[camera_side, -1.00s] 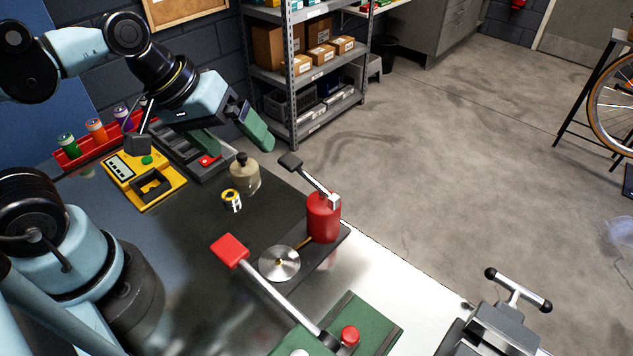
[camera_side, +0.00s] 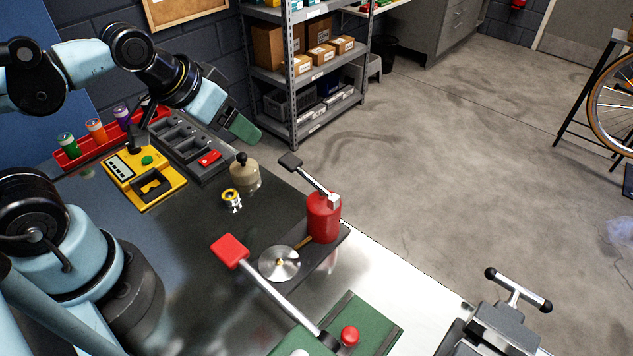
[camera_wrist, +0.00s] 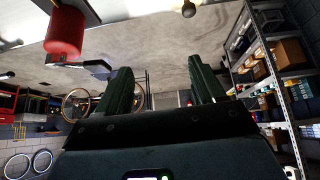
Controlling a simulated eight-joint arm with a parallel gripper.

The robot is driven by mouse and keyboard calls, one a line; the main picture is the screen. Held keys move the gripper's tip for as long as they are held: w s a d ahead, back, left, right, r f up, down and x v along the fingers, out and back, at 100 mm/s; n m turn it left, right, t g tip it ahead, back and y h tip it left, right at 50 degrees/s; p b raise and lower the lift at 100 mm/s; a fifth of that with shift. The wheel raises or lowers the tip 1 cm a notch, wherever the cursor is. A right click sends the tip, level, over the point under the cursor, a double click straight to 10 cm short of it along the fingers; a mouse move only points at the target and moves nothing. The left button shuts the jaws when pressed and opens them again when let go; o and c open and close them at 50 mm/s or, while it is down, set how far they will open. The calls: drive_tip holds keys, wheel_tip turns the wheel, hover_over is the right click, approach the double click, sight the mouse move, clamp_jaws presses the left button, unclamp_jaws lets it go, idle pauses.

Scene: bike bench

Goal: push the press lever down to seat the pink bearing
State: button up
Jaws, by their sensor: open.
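A lever with a red paddle (camera_side: 230,250) and a silver rod slopes down to a green base (camera_side: 345,320) at the bottom of the side view. A second lever, with a black pad (camera_side: 290,162), tops a red cylinder (camera_side: 323,217) at the bench edge. The cylinder also shows in the wrist view (camera_wrist: 65,32). I cannot tell for certain which lever is the press's. No pink bearing is discernible. My gripper (camera_wrist: 160,84) is open and empty, its two green fingers wide apart. In the side view it is raised above the far bench edge, away from both levers.
A silver disc (camera_side: 279,263) lies near the red-paddle lever. A small yellow-and-silver ring-like part (camera_side: 232,200) and a beige knobbed pot (camera_side: 245,172) stand mid-bench. A yellow box (camera_side: 145,180), dark tray (camera_side: 190,145) and red bottle rack (camera_side: 70,157) line the far left. Shelving (camera_side: 320,75) stands behind.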

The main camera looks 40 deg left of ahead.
drive_tip(key=s+d+r+g, duration=0.1)
drive_tip(key=d+r, duration=0.1)
drive_tip(key=d, duration=0.1)
drive_tip(key=s+d+r+g, duration=0.1)
drive_tip(key=d+r, duration=0.1)
drive_tip(key=d, duration=0.2)
drive_tip(key=s+d+r+g+h, duration=0.1)
drive_tip(key=s+d+r, duration=0.1)
drive_tip(key=d+r, duration=0.1)
drive_tip(key=shift+d+g, duration=0.3)
drive_tip(key=shift+d, duration=0.2)
drive_tip(key=c, duration=1.2)
drive_tip(key=s+d+r+g, duration=0.1)
drive_tip(key=s+d+r, duration=0.1)
drive_tip(key=s, duration=0.1)
drive_tip(key=s+d+r+g+y, duration=0.1)
drive_tip(key=s+d+r, duration=0.1)
drive_tip(key=s+r, duration=0.1)
drive_tip(key=s+d+r+g, duration=0.1)
drive_tip(key=s+d+r, duration=0.1)
drive_tip(key=s, duration=0.1)
drive_tip(key=shift+s+r, duration=0.1)
drive_tip(key=shift+r, duration=0.25)
clamp_jaws()
drive_tip(key=shift+s+r+y, duration=0.3)
drive_tip(key=shift+s, duration=0.1)
